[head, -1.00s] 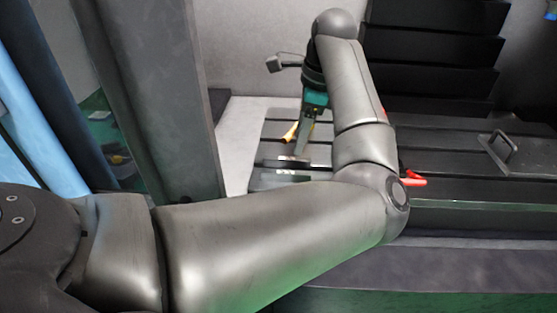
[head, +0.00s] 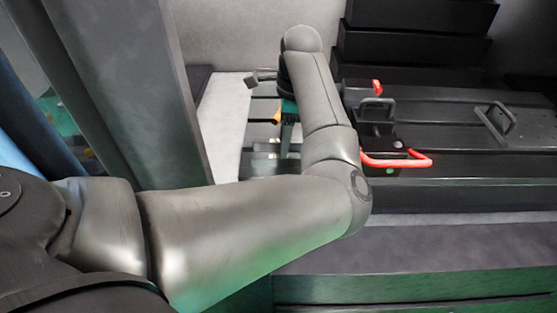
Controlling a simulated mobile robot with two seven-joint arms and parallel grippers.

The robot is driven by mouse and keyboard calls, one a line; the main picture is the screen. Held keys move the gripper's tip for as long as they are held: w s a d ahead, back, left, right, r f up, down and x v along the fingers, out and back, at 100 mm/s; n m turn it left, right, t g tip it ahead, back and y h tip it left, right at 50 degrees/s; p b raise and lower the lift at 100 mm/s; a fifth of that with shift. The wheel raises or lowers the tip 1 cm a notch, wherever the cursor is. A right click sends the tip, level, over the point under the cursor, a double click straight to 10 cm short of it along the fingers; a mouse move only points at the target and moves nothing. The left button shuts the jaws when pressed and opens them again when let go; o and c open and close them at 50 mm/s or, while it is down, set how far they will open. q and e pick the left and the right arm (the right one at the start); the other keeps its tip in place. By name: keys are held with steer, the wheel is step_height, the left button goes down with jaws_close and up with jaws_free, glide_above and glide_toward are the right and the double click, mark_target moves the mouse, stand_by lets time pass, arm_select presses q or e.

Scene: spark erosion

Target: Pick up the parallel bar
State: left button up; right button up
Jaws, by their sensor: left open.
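My left arm comes in from the left and bends across the middle of the view. My left gripper (head: 286,136) is beyond the forearm, pointing down over the slotted dark table, its jaws open and partly hidden by my arm. A pale, flat metal piece (head: 264,156), which looks like the parallel bar, lies on the table just left of and below the fingers. Part of it is hidden by my arm, and I cannot tell whether the fingers touch it. My right gripper is not in view.
Black fixtures with a red handle (head: 398,161) stand on the table close to the right of my forearm. A dark plate with a handle (head: 508,124) lies further right. Black stepped covers (head: 412,45) rise behind. A grey column (head: 130,90) stands at left.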

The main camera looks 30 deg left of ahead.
mark_target(278, 161)
arm_select(q)
steer(key=f, duration=0.3)
steer(key=a+f, duration=0.1)
steer(key=f, duration=0.1)
steer(key=shift+s, duration=0.35)
steer(key=shift+d, duration=0.1)
jaws_close()
steer(key=shift+r, duration=0.1)
stand_by(0.9)
